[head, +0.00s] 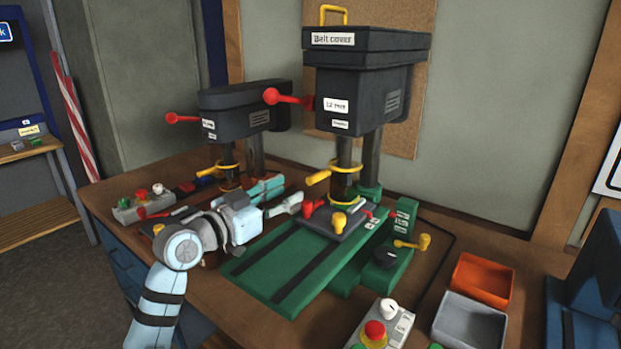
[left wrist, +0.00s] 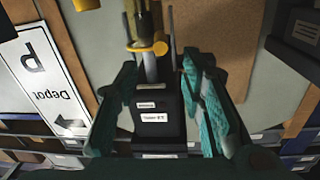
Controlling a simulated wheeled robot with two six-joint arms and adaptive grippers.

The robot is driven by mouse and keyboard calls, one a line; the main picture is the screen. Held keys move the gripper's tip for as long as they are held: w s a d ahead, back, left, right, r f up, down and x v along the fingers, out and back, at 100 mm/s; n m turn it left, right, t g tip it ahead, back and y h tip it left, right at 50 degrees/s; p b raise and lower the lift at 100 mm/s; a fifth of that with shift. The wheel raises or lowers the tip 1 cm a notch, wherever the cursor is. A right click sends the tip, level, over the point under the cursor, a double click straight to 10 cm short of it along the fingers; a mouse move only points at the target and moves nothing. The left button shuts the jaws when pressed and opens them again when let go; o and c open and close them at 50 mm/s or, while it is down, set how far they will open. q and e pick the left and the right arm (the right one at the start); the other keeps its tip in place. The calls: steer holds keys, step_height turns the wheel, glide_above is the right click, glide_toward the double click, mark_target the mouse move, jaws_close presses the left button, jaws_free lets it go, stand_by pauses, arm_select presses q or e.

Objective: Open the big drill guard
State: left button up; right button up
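The big drill (head: 352,95) stands at the back of the bench, with a dark head and a belt cover on top. Its guard (head: 344,183) is a dark see-through sleeve with yellow rings around the spindle. A yellow handle (head: 318,178) sticks out to the left of it. My left gripper (head: 284,193) is left of the guard and apart from it, with its fingers spread and nothing between them. In the left wrist view, which looks upside down, the guard's yellow handle (left wrist: 160,48) shows beyond the open fingers. My right gripper is not in view.
A smaller drill (head: 235,108) stands behind my left arm. A green base (head: 290,262) with a vise lies in front of the big drill. A control box (head: 382,325), an orange bin (head: 482,280) and a grey bin (head: 469,322) are at the right.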

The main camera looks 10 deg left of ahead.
mark_target(306, 184)
arm_select(q)
steer(key=x, duration=0.9)
steer(key=shift+w+f, duration=0.15)
steer(key=shift+w, duration=0.05)
steer(key=shift+s, duration=0.1)
jaws_close()
